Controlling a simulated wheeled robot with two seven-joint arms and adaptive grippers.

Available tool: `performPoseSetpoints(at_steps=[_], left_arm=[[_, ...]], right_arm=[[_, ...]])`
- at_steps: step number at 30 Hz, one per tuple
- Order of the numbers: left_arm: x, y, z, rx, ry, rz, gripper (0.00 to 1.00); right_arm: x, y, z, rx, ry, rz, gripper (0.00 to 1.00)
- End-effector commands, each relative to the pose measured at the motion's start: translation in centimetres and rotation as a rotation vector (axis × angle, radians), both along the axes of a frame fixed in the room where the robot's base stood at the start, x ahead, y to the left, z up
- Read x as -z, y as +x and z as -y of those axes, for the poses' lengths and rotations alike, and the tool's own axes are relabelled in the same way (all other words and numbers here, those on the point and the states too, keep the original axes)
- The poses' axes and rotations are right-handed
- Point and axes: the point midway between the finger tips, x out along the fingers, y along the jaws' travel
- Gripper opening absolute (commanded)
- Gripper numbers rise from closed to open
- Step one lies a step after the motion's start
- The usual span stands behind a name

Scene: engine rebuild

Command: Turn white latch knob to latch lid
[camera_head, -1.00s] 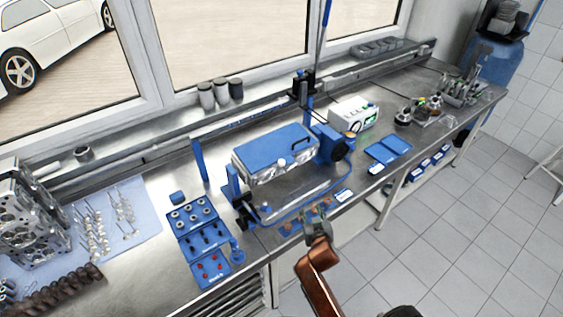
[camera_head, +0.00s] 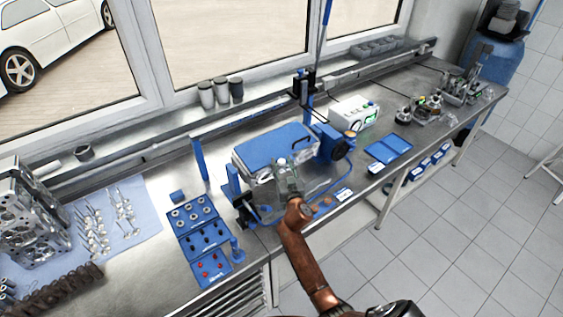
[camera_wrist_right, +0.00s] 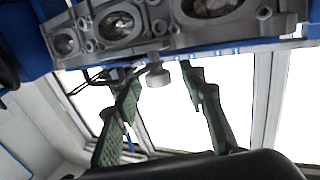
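The white latch knob (camera_head: 282,161) is at the front edge of the blue lid (camera_head: 272,145), which lies flat on a metal box-like unit. In the right wrist view the white knob (camera_wrist_right: 158,75) hangs between the spread fingertips, with no finger visibly touching it. My right gripper (camera_head: 288,174) is in front of the unit, right at the knob. In the wrist view my right gripper (camera_wrist_right: 164,80) is open, with a finger on each side. My left gripper is out of view.
Blue stand parts (camera_head: 335,145) flank the unit. A blue tray of small parts (camera_head: 203,235) lies at left front, a white device (camera_head: 354,113) behind right, and blue mats (camera_head: 388,147) to the right. Three grey cylinders (camera_head: 221,92) stand on the sill.

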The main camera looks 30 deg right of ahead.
Motion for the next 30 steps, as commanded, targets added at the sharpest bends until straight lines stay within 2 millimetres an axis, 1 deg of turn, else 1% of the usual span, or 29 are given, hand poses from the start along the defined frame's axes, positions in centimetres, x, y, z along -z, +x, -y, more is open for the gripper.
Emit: performPoseSetpoints(at_steps=[1, 4, 13, 27, 30], left_arm=[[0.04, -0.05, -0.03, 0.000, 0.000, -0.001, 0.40], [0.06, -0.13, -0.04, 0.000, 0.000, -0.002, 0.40], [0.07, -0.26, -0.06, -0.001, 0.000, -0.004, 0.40], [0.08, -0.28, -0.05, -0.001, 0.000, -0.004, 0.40], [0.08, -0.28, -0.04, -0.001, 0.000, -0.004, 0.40]], right_arm=[[0.00, 0.50, 0.16, 0.000, -0.001, 0.000, 0.38], [-0.02, 1.02, 0.36, 0.000, -0.001, 0.000, 0.38], [0.01, 1.16, 0.44, 0.001, 0.000, -0.001, 0.37], [0.03, 1.13, 0.42, 0.001, 0.000, -0.001, 0.05], [0.03, 1.13, 0.42, 0.001, 0.000, -0.001, 0.00]])
